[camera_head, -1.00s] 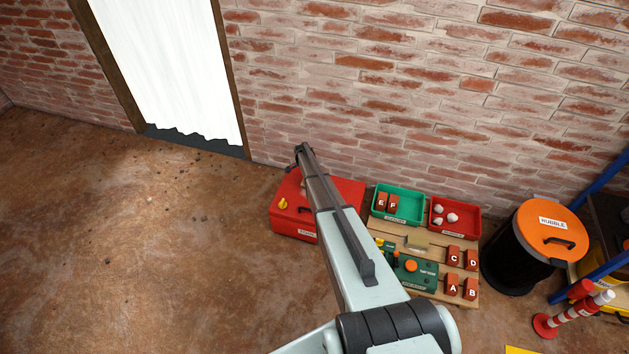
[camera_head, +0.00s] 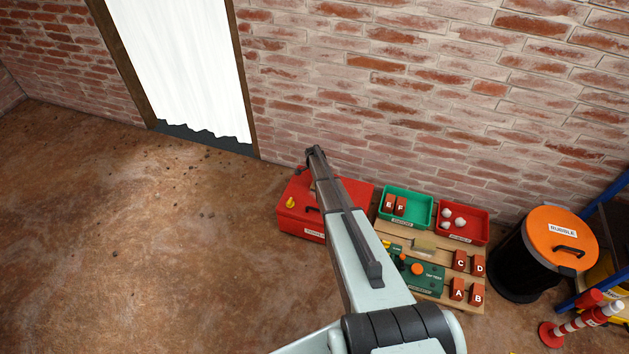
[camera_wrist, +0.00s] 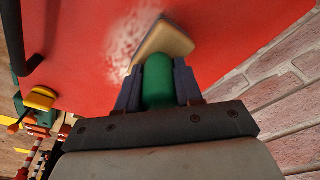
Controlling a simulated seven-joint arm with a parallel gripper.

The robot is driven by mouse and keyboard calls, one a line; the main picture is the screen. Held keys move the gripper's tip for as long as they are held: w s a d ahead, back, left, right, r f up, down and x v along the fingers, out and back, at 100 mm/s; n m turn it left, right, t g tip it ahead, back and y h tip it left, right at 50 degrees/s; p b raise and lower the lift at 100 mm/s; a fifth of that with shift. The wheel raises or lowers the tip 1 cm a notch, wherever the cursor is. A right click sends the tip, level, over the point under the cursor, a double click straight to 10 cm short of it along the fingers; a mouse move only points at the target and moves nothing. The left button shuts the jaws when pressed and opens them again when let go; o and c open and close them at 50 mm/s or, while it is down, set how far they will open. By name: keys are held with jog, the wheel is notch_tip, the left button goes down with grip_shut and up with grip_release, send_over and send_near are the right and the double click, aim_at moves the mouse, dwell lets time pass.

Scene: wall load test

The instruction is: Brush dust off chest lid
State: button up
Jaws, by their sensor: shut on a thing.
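The red chest (camera_head: 298,228) stands on the floor against the brick wall, with a black handle and a yellow knob on its lid. In the wrist view its red lid (camera_wrist: 230,32) fills the upper part, with a pale dusty patch (camera_wrist: 128,38) on it. My gripper (camera_wrist: 158,85) is shut on the green handle of a brush (camera_wrist: 158,82). The brush's tan head (camera_wrist: 163,41) is at the lid beside the dust patch; whether it touches cannot be told. In the head view my arm hides part of the lid and the brush.
A wooden board (camera_head: 440,247) right of the chest holds a green tray (camera_head: 408,203), a red tray (camera_head: 463,220), lettered red blocks and a green device (camera_head: 425,274). A rubble bin (camera_head: 545,245) stands further right. The floor at left is open, with scattered debris.

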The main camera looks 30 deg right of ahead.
jog(key=shift+s+d, duration=3.25)
jog(key=shift+s, duration=0.35)
jog(key=shift+s+a, duration=0.3)
jog(key=shift+a, duration=0.05)
jog(key=shift+w+a, duration=5)
jog(key=shift+w, duration=0.1)
notch_tip(320, 180, up, 2)
jog(key=shift+s+r, duration=0.15)
jog(key=shift+r, duration=2.9)
